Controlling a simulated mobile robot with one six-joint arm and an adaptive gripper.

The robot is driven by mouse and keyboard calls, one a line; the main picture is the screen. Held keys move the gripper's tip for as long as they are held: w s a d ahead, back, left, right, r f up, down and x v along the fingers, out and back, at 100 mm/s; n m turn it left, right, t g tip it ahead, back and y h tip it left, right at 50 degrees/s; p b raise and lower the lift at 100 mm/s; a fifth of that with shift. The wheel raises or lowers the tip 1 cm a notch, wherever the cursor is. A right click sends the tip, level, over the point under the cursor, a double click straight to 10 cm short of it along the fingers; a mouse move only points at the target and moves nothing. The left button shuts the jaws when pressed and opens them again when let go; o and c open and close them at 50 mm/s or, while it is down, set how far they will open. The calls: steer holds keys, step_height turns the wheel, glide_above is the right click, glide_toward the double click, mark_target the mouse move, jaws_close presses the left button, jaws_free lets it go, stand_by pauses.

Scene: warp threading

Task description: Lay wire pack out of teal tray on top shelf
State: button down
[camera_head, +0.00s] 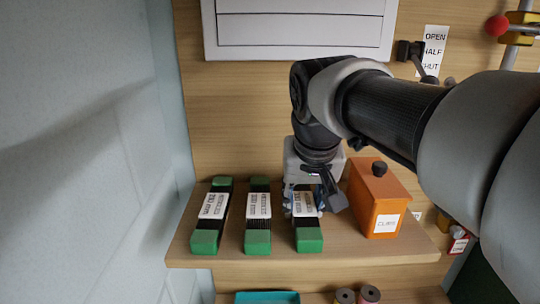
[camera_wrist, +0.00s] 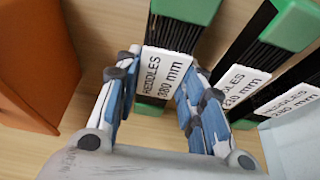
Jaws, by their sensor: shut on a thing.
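A wire pack (camera_head: 309,240) with green ends, dark wires and a white label is the rightmost of three similar packs on the top shelf (camera_head: 345,252). Its label reads "HEDDLES 380 mm" in the wrist view (camera_wrist: 166,73). My gripper (camera_head: 305,206) is shut on its middle from above, with one blue-padded finger on each side in the wrist view (camera_wrist: 162,66). The pack lies flat at shelf level; I cannot tell whether it bears on the shelf. The teal tray (camera_head: 267,297) shows only its top edge below the shelf, and its inside is mostly hidden.
A middle pack (camera_head: 258,234) and a left pack (camera_head: 207,234) lie to the left, roughly parallel. An orange box (camera_head: 378,200) with a black knob stands close on the right. Two spools (camera_head: 357,295) sit below. A white panel (camera_head: 300,28) hangs above.

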steer(key=shift+f, duration=0.15)
steer(key=c, duration=1.1)
jaws_free()
steer(key=shift+o, duration=0.2)
steer(key=v, duration=1.2)
steer(key=s+d+f, duration=0.3)
steer(key=s+f, duration=0.5)
steer(key=f, duration=0.2)
steer(key=s+d+f, duration=0.2)
steer(key=s+f, duration=0.6)
steer(key=f, duration=0.3)
steer(key=shift+s+d+f+p, duration=0.3)
steer(key=shift+s+d, duration=0.1)
